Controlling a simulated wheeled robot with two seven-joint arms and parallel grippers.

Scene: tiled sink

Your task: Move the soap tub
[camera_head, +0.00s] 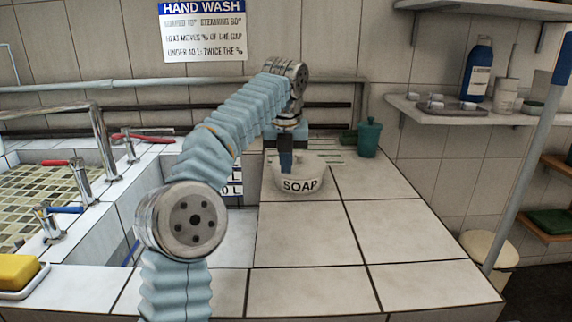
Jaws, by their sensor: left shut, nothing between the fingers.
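The soap tub (301,187) is a white round tub with "SOAP" in dark letters on its front. It stands on the tiled counter, just right of the basin. My left arm comes in from the lower left and reaches over the counter. My left gripper (286,168) points down at the tub's left part, its fingers shut with nothing between them. The fingers overlap the tub's rim in the picture; I cannot tell whether they touch it. The tub's far left side is hidden behind the gripper. My right gripper is not in view.
A teal lidded jar (369,138) stands behind and right of the tub. The tiled counter (390,220) is clear in front and to the right. Taps (80,180) and a basin lie left. A yellow sponge (17,271) sits front left. A wall shelf (470,113) holds a blue bottle (477,70).

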